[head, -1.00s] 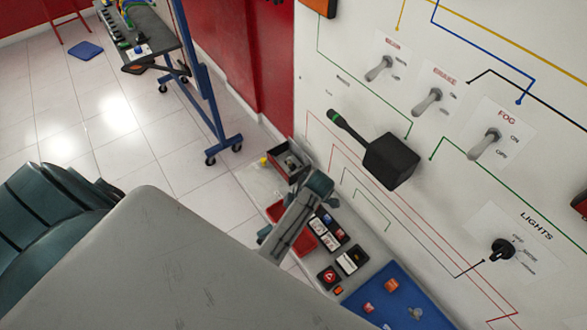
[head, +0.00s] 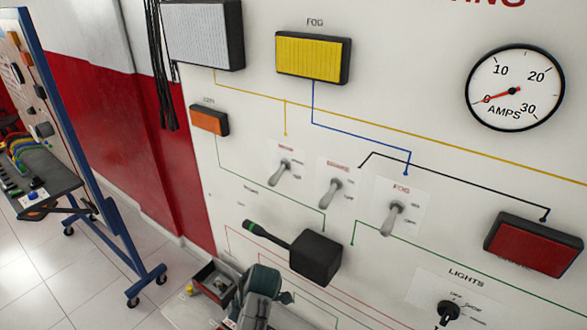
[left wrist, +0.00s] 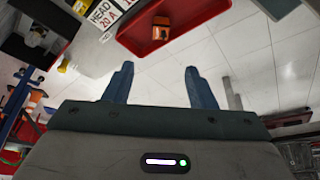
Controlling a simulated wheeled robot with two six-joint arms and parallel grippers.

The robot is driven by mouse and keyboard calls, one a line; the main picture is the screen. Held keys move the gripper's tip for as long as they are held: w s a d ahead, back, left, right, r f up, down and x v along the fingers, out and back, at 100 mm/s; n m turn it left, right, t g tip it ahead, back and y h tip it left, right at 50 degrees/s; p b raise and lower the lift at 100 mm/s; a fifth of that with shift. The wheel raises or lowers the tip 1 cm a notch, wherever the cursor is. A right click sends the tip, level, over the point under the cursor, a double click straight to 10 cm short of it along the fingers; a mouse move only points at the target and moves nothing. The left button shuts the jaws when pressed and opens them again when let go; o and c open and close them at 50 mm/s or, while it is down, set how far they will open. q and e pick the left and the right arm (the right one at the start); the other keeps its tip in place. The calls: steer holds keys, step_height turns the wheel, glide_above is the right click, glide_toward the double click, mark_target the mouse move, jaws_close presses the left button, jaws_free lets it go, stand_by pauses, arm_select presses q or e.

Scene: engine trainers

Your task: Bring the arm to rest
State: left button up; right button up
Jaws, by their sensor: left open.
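My left gripper (left wrist: 158,80) shows in the left wrist view, with its two blue-grey fingers apart and nothing between them. In the head view part of my left arm (head: 262,290) shows at the bottom, below and left of the black box with a lever on the panel; its fingertips cannot be made out there. My right gripper is in neither view.
The white wall panel (head: 400,140) carries toggle switches, lamps and a lever box (head: 316,257). A small open box (head: 213,283) sits beside my arm. A blue-framed trolley (head: 105,160) stands left. A red tray (left wrist: 195,40) holds an orange part (left wrist: 160,30).

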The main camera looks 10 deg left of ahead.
arm_select(q)
steer(key=s+a+m+t+h, duration=0.1)
steer(key=s+a+m+t, duration=0.3)
steer(key=s+m, duration=0.7)
steer(key=s+r+m+t+h, duration=0.2)
steer(key=s+r+m, duration=0.6)
steer(key=m, duration=0.5)
step_height(320, 180, down, 39)
steer(key=s+a+g+b, duration=0.1)
steer(key=a+g+b, duration=0.15)
steer(key=b, duration=0.35)
steer(key=s+f+b, duration=0.2)
steer(key=s+f, duration=0.7)
steer(key=f, duration=0.2)
steer(key=s+a+f+b, duration=0.1)
steer(key=s+f+b, duration=0.2)
steer(key=s+f, duration=0.6)
step_height(320, 180, down, 3)
steer(key=shift+s+f+n, duration=0.15)
steer(key=shift+n, duration=0.25)
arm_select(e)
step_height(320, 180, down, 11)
arm_select(q)
steer(key=shift+a+g, duration=0.1)
steer(key=shift+g, duration=0.15)
